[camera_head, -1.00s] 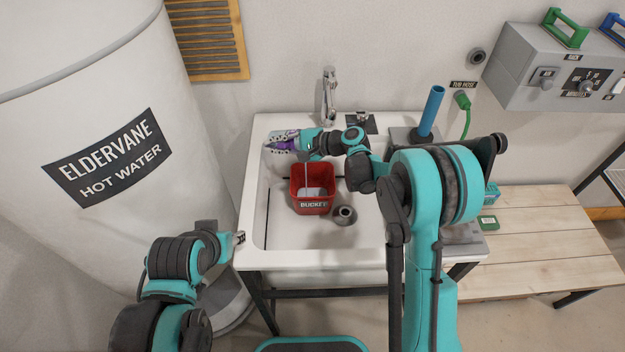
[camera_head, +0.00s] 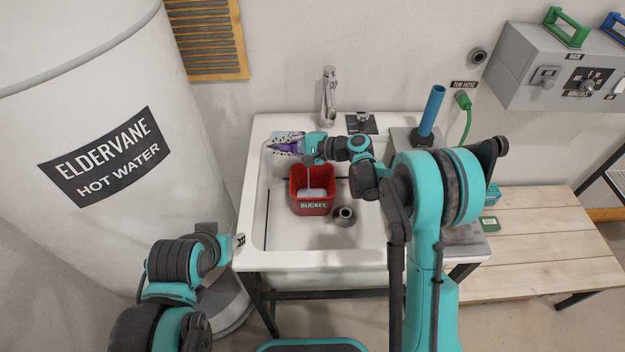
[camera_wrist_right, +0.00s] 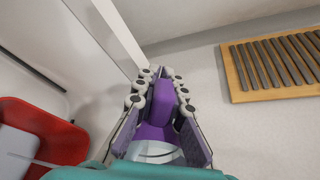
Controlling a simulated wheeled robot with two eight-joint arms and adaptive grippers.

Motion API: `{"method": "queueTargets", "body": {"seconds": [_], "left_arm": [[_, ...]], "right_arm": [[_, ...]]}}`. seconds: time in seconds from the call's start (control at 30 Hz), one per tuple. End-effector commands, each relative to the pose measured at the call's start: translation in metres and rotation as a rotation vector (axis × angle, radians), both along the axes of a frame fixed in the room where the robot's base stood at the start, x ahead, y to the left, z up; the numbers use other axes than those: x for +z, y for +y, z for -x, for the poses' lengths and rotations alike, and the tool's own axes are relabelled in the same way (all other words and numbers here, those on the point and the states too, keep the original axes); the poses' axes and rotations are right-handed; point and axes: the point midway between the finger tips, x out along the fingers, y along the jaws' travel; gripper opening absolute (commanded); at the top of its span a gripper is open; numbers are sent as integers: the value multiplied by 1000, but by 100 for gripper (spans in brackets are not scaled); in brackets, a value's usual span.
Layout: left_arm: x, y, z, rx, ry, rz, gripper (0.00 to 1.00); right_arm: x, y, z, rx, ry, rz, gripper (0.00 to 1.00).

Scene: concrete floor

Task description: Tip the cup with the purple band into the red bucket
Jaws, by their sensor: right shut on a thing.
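My right gripper (camera_head: 287,145) is shut on the cup with the purple band (camera_head: 290,148), above the back left of the sink. In the right wrist view the purple band (camera_wrist_right: 155,118) sits between the fingers, with a pale part of the cup below it. The fingers hide much of the cup, so its exact tilt is unclear. The red bucket (camera_head: 313,208) stands upright in the sink, in front of the gripper; its wall shows in the right wrist view (camera_wrist_right: 55,130). A thin pale stream runs down into the bucket, which has pale contents. My left gripper (camera_head: 239,240) is by the sink's front left edge; its jaws are too small to judge.
The white sink (camera_head: 275,225) has a tap (camera_head: 328,95) at its back and a dark round drain piece (camera_head: 344,215) right of the bucket. A blue upright tube (camera_head: 432,110) stands at the right. A large hot water tank (camera_head: 90,70) is at the left.

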Motion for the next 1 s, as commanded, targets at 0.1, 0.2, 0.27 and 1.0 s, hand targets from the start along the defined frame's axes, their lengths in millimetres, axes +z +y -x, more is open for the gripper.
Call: {"method": "queueTargets", "body": {"seconds": [0.1, 0.2, 0.27, 1.0], "left_arm": [[-1, 0, 0, 0, 0, 0, 40], [-1, 0, 0, 0, 0, 0, 40], [-1, 0, 0, 0, 0, 0, 40], [-1, 0, 0, 0, 0, 0, 40]], "right_arm": [[-1, -1, 0, -1, -4, -9, 0], [-1, -2, 1, 0, -7, -17, 0], [-1, -3, 1, 0, -9, -22, 0], [-6, -10, 3, 0, -34, -87, 0]]}}
